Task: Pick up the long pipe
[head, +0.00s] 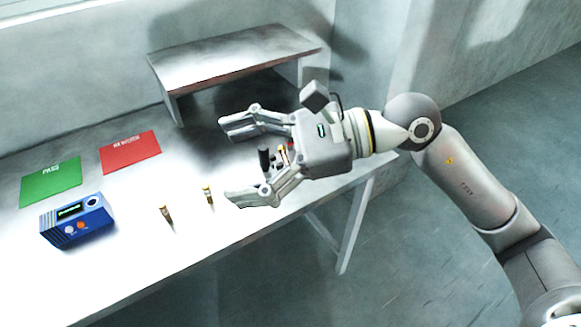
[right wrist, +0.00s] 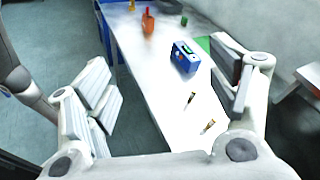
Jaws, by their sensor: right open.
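Two short brass-coloured pieces stand apart on the white table (head: 120,265), one at the left (head: 166,213) and one at the right (head: 208,195). In the right wrist view they appear at the table's near part, one farther (right wrist: 190,98) and one nearer (right wrist: 208,127). I cannot tell whether either is the long pipe. A dark upright cylinder (head: 264,160) and small dark and red bits show between my right gripper's fingers, partly hidden by it. My right gripper (head: 232,160) is open above the table, right of the brass pieces, with nothing visibly held. My left gripper is not in view.
A blue box with a display (head: 77,220) stands at the left. A green sheet (head: 50,182) and a red sheet (head: 130,152) lie behind it. A raised grey shelf (head: 235,58) stands at the back. An orange object (right wrist: 147,24) shows at the table's far end.

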